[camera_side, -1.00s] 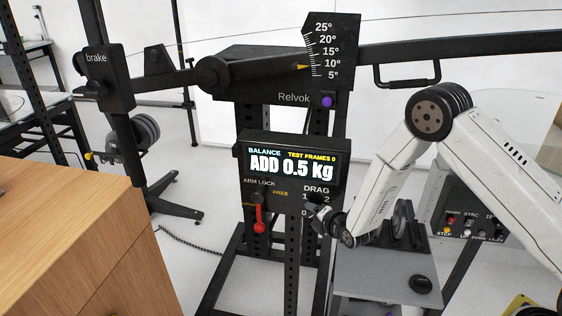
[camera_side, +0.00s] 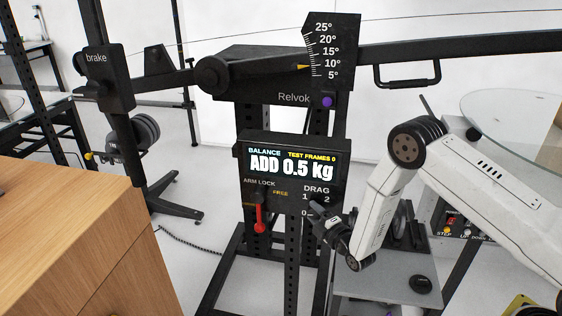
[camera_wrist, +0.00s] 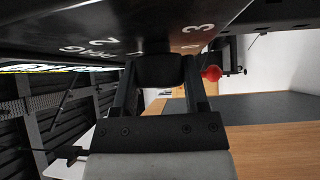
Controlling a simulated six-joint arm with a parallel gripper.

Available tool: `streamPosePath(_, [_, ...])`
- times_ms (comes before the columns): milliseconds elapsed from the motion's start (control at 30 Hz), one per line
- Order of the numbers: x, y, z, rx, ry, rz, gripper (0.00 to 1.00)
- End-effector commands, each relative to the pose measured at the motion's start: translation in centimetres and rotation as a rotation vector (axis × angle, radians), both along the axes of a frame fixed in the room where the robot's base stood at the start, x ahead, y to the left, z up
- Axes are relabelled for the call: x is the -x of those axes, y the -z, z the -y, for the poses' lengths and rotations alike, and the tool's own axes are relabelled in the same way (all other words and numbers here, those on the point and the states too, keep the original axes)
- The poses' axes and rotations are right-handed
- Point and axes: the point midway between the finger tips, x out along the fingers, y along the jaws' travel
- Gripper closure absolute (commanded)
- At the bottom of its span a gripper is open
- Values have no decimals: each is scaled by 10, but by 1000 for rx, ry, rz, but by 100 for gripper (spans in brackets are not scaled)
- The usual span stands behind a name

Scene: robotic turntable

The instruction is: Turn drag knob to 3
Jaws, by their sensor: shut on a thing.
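The black drag knob (camera_wrist: 160,70) is on the front of the dark control panel (camera_side: 240,165), below the word DRAG. My gripper (camera_side: 322,212) reaches it from the lower right in the side view. In the wrist view my gripper (camera_wrist: 161,80) has one finger on each side of the knob and is shut on it. The side view shows the marks 0, 1 and 2; the 3 is hidden there. The wrist view shows the 3 mark (camera_wrist: 198,27) above and right of the knob. Which mark the knob points to cannot be told.
The red arm lock lever (camera_side: 260,217) hangs left of the knob; its red end (camera_wrist: 211,73) is close beside the fingers in the wrist view. The display reads ADD 0.5 kg. A wooden cabinet (camera_side: 70,220) stands left, and a grey platform (camera_side: 375,285) lies below my arm.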

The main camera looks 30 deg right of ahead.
Motion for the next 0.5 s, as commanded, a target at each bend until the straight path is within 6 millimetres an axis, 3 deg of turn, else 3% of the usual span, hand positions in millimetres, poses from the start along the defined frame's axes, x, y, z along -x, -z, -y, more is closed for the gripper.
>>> streamPosePath(500, [0, 3, -1, -344, -1, 344, 100])
